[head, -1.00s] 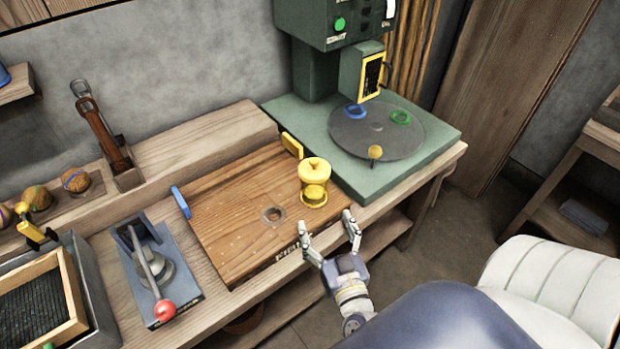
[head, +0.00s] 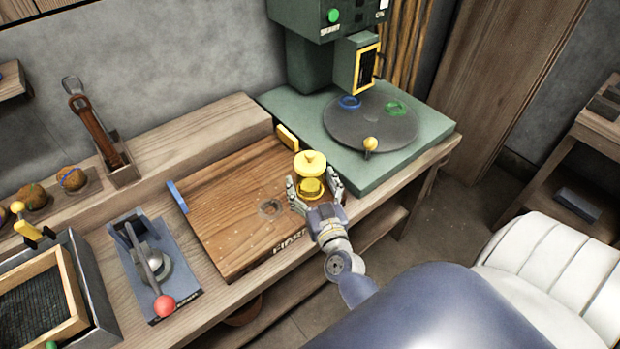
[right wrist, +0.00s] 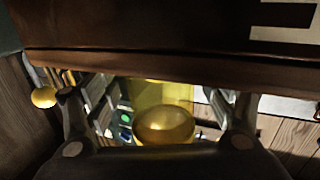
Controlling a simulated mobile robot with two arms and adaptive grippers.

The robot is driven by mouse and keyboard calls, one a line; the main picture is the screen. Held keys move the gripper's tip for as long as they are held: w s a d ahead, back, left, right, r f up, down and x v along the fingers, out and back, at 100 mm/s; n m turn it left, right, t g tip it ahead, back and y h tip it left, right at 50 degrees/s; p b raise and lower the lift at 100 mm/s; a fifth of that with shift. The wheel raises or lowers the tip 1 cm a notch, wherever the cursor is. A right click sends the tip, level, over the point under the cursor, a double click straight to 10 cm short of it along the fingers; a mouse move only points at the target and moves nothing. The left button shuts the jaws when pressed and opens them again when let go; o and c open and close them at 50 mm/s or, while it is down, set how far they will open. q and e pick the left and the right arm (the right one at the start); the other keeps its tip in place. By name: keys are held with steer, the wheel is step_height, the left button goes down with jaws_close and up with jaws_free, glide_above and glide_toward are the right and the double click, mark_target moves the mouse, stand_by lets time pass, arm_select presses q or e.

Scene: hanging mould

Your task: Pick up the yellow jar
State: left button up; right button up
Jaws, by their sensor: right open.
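The yellow jar (head: 311,163) stands upright at the right front corner of the wooden board (head: 232,225). It has a wide rounded top and a narrower lower part. My right gripper (head: 316,190) is open, with one finger on each side of the jar's lower part. I cannot tell whether the fingers touch it. In the right wrist view the jar (right wrist: 164,124) shows between the two fingers (right wrist: 160,112). My left gripper is not in view.
A green machine with a round turntable (head: 371,122) stands just behind and right of the jar. A lever device with a red knob (head: 164,306) and a framed tray (head: 45,312) are at left. A white padded seat (head: 560,275) is at right.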

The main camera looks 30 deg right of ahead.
steer(key=shift+w, duration=0.3)
steer(key=shift+s, duration=0.1)
steer(key=shift+c, duration=0.8)
steer(key=c, duration=1.3)
steer(key=shift+r, duration=0.1)
